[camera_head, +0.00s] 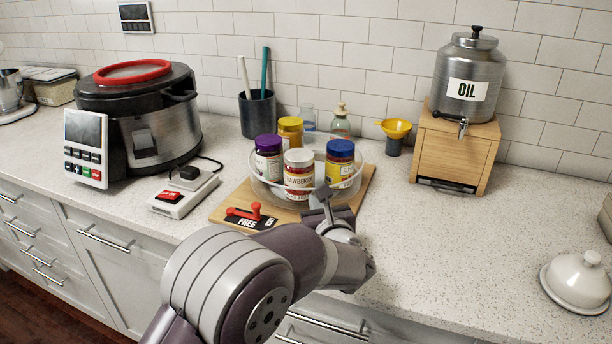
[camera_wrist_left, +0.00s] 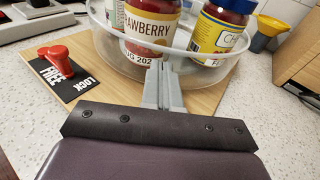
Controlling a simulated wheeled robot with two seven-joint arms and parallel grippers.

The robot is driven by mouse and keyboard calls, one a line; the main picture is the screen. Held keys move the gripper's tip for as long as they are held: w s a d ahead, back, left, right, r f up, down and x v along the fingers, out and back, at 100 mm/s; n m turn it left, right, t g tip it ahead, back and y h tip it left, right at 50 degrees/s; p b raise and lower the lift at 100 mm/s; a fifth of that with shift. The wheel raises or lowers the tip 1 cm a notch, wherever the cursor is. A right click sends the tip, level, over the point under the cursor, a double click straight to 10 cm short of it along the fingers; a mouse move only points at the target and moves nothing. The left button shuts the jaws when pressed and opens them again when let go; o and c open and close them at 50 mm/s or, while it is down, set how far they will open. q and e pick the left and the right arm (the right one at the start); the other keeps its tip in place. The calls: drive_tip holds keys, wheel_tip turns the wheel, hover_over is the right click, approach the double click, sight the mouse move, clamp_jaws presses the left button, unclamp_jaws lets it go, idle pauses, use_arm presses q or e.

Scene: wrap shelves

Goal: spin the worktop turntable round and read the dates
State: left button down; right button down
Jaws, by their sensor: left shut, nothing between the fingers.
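The turntable (camera_head: 262,190) is a clear round tray with a rim on a wooden board (camera_head: 228,209). It holds a strawberry jar (camera_head: 299,175) with a white lid, a purple-lidded jar (camera_head: 268,158), a blue-lidded jar (camera_head: 341,163) and a yellow-lidded jar (camera_head: 291,129). In the left wrist view the strawberry jar (camera_wrist_left: 150,28) shows part of a date, "UG 202". The blue-lidded jar's label is partly cut off. A red lever (camera_head: 245,211) lies left over a FREE/LOCK plate (camera_head: 247,223). My left gripper (camera_head: 322,191) is shut and empty at the tray's near rim; contact is unclear.
A large cooker (camera_head: 160,135) and a small device with a red button (camera_head: 182,195) stand left. A utensil cup (camera_head: 257,115) is behind. An oil dispenser (camera_head: 468,80) on a wooden stand and a yellow funnel (camera_head: 395,129) are right. The counter front right is clear up to a white butter dish (camera_head: 578,280).

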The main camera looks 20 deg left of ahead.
use_arm(q)
drive_tip(key=shift+s+d+f+b, duration=0.1)
drive_tip(key=shift+s+d+b, duration=0.2)
drive_tip(key=shift+s+b, duration=0.15)
drive_tip(key=shift+s+d+f+b, duration=0.1)
drive_tip(key=shift+s+d+b, duration=0.2)
drive_tip(key=shift+s, duration=0.25)
drive_tip(key=shift+s+d+r, duration=0.15)
drive_tip(key=shift+s+d, duration=0.05)
drive_tip(key=shift+s, duration=0.35)
drive_tip(key=v, duration=1.2)
drive_tip(key=shift+s+d+r, duration=0.1)
drive_tip(key=shift+s+d, duration=0.1)
drive_tip(key=shift+s, duration=0.1)
drive_tip(key=shift+w+a, duration=0.1)
